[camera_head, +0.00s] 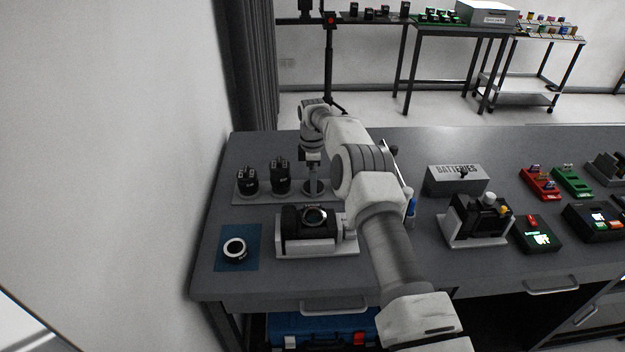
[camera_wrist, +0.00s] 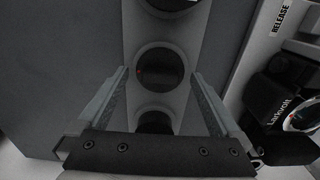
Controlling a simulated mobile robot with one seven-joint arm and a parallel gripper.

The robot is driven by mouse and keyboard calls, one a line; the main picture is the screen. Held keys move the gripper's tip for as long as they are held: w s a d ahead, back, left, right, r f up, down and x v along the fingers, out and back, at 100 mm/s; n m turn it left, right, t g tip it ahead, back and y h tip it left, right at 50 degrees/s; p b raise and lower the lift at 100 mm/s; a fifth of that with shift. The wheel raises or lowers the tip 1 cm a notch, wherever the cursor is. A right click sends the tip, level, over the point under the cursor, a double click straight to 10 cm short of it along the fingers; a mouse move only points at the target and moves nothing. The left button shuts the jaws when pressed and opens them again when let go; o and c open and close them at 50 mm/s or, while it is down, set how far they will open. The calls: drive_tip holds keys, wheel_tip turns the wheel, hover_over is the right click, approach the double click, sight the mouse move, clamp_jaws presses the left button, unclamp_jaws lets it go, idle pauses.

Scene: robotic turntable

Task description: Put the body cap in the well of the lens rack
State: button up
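My gripper (camera_head: 313,178) points down over the right end of the lens rack (camera_head: 262,199). In the wrist view its two fingers (camera_wrist: 161,72) stand apart with a gap between them, and nothing is clamped. Between the fingertips, lower down, is a dark round disc (camera_wrist: 158,78) with a pale rim and a red dot; I cannot tell if it is the body cap in the well or the well's dark floor. Two black lenses (camera_head: 248,181) (camera_head: 280,177) stand in the rack to the left. A white ring with a dark centre (camera_head: 235,248) lies on a blue mat.
A batteries box (camera_head: 452,181), a second device on a stand (camera_head: 482,213) and red and green chargers are to the right.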

wheel_tip(320, 180, up, 17)
drive_tip(key=p, duration=0.3)
drive_tip(key=shift+r+p, duration=0.2)
drive_tip(key=shift+p, duration=0.15)
